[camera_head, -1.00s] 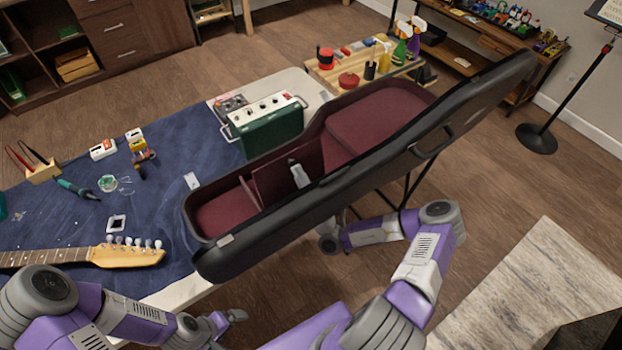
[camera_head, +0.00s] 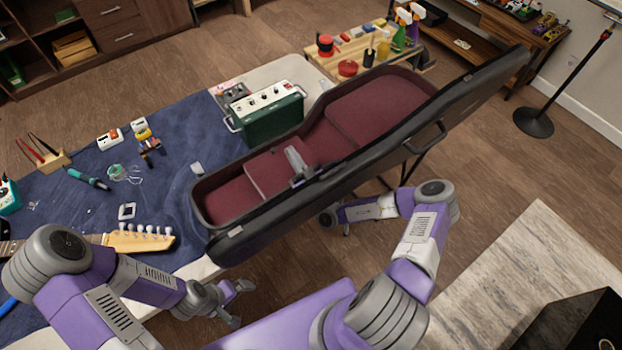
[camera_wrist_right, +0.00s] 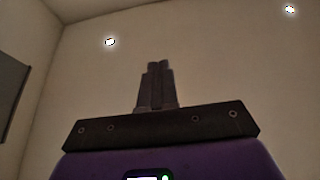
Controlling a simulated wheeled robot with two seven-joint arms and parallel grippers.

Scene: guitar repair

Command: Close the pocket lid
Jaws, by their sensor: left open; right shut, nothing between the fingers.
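The guitar case (camera_head: 235,215) stands open with a maroon lining and its large black cover leans to the near side. The pocket lid (camera_head: 262,174), a maroon panel in the narrower part of the case, looks flat or nearly flat. A small grey object (camera_head: 297,162) shows over its right part; I cannot tell what it is. My left gripper (camera_head: 240,303) is open and empty, in front of the case's near left end. My right gripper (camera_wrist_right: 156,86) is shut and empty in the right wrist view. In the head view my right wrist is at the case's near side, with the hand unclear.
A green amplifier (camera_head: 268,118) stands close behind the case. A guitar headstock (camera_head: 140,238) lies on the blue cloth (camera_head: 185,140) at the left, with small tools around. A wooden rack (camera_head: 335,62) with bottles stands beyond.

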